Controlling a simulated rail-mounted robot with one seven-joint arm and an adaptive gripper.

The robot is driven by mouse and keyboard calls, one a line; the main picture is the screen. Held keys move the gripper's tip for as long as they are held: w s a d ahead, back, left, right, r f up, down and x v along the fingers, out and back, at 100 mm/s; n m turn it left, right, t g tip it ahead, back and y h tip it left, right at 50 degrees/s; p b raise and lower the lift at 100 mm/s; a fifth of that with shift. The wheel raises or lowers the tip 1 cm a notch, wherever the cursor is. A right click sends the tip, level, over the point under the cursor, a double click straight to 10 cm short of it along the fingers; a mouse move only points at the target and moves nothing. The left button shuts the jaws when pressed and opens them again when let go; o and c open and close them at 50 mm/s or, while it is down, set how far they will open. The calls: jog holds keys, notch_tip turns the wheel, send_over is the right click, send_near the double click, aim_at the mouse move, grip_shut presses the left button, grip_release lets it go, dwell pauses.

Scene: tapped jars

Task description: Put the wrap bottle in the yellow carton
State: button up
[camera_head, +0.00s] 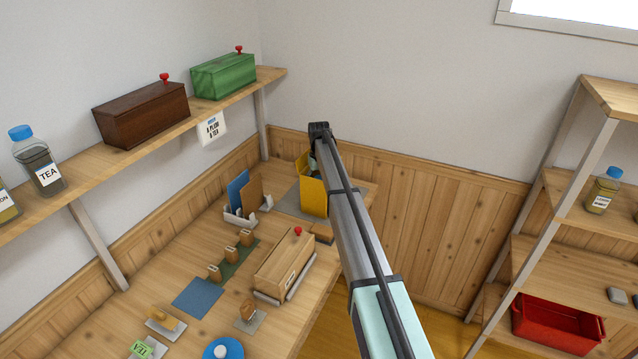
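The yellow carton (313,196) stands upright at the far right end of the wooden bench, on a grey mat (288,204). My arm reaches over the bench to the carton from the lower right. What seems to be my gripper (312,165) is a small dark and pale-green shape at the carton's open top. The arm hides most of it, and its fingers cannot be made out. I cannot make out the wrap bottle; whether it is in the gripper or inside the carton is hidden.
A rack with a blue and a brown board (247,192) stands left of the carton. A wooden box with a red knob (284,262) lies nearer. A wall shelf (178,128) holds a tea jar (42,170) and two boxes. A right-hand shelf holds a jar (603,193) and red crate (556,325).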

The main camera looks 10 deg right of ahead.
jog(key=shift+r+p, duration=0.3)
jog(key=shift+r, duration=0.3)
notch_tip(320, 180, up, 12)
jog(key=b, duration=0.3)
jog(key=shift+b, duration=0.4)
